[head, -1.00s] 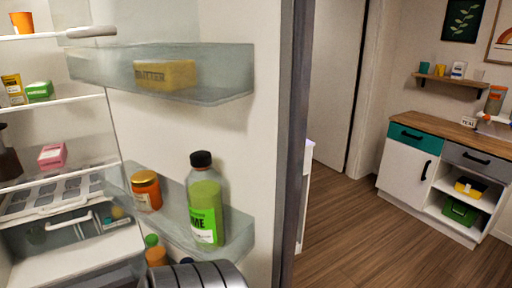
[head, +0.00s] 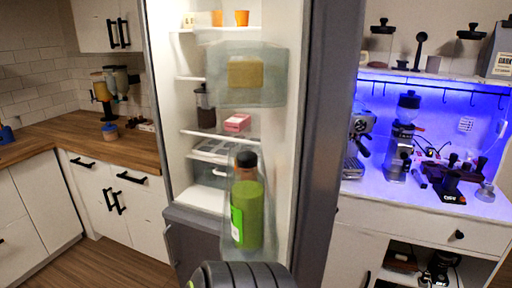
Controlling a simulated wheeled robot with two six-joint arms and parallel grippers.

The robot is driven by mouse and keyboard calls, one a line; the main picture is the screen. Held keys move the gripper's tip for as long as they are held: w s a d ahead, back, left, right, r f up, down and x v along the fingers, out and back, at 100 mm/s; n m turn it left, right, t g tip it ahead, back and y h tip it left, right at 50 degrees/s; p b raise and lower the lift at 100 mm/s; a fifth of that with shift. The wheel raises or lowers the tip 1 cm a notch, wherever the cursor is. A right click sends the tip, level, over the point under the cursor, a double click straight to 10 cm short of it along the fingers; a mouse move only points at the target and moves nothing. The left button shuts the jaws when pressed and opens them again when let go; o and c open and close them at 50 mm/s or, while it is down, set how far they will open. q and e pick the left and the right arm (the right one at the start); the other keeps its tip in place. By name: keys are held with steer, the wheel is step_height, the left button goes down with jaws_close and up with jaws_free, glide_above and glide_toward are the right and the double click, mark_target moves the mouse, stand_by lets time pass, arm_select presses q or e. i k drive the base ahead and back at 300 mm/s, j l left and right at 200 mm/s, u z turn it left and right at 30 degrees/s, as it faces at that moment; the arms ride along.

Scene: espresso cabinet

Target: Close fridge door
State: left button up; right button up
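The fridge door (head: 303,130) stands open and is seen almost edge-on in the head view, with a dark grey outer side. Its clear bins face left: the upper one holds a yellow butter block (head: 245,72), the lower one a bottle of green juice (head: 247,210) with a dark cap. Behind them the lit interior of the fridge (head: 172,100) shows, partly hidden by the bins. A dark ribbed part of my own arm shows at the bottom centre, in front of the lower door bin; I cannot tell whether it touches the door. Neither gripper's fingers are in view.
Left of the fridge is a wooden counter (head: 85,145) with white cabinets and dispensers (head: 110,88). Right of the door is a blue-lit espresso cabinet (head: 430,205) with machines and grinders. Some wooden floor (head: 100,262) is clear at the lower left.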

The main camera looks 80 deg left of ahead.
mark_target(310, 50)
steer(key=i+u, duration=0.15)
steer(key=u, duration=0.3)
steer(key=i+u, duration=0.1)
steer(key=u, duration=0.35)
steer(key=i+l+u, duration=0.1)
steer(key=u, duration=0.4)
steer(key=i+l+u, duration=0.1)
steer(key=u, duration=0.35)
steer(key=i+l+u, duration=0.15)
steer(key=u, duration=0.25)
steer(key=i+l+u, duration=0.15)
steer(key=u, duration=0.25)
steer(key=i+l+u, duration=0.1)
steer(key=l+u, duration=0.5)
steer(key=u, duration=0.15)
steer(key=l+u, duration=0.1)
steer(key=l, duration=0.15)
